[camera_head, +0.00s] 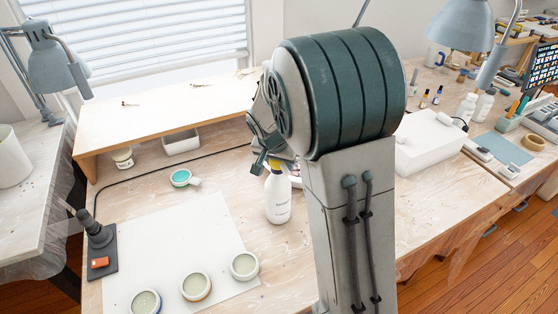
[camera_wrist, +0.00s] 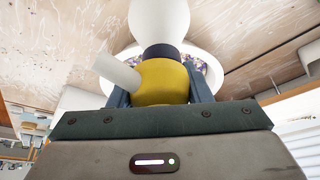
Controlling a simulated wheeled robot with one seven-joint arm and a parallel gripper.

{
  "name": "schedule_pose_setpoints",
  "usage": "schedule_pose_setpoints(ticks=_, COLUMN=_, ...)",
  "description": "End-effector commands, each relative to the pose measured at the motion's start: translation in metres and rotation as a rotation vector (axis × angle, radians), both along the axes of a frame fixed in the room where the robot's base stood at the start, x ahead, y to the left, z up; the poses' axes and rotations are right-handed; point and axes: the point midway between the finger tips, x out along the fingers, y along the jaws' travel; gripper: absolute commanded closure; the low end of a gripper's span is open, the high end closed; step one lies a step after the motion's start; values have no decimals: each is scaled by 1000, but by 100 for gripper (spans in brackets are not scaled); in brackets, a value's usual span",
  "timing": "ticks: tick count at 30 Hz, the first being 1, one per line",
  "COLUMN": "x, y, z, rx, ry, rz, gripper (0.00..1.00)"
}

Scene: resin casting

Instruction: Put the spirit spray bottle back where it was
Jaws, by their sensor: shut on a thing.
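The spirit spray bottle (camera_head: 278,198) is white with a printed label and a yellow top, and it is upright over the bench right of the white sheet. My gripper (camera_head: 267,162) is at its top, partly hidden by my arm. In the wrist view, the two fingers of my gripper (camera_wrist: 160,90) are shut on the yellow spray head (camera_wrist: 162,80). The white nozzle points left there, and the white body of the bottle (camera_wrist: 158,18) runs away from the camera. I cannot tell whether its base touches the bench.
Several round white moulds, including one (camera_head: 244,266), stand on the white sheet (camera_head: 170,250). A teal-filled cup (camera_head: 181,178) is left of the bottle. A raised shelf (camera_head: 160,115) spans the back. A round white dish (camera_wrist: 212,70) shows behind the spray head. My arm hides the bench's middle.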

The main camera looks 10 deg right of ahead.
Motion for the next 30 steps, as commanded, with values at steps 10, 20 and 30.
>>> schedule_pose_setpoints(ticks=10, x=0, y=0, z=-4, rx=0, ry=-3, rz=1, gripper=100)
schedule_pose_setpoints(ticks=20, x=0, y=0, z=-5, rx=0, ry=-1, rz=1, gripper=34)
schedule_pose_setpoints(ticks=30, x=-4, y=4, z=14, rx=1, ry=-6, rz=3, gripper=34)
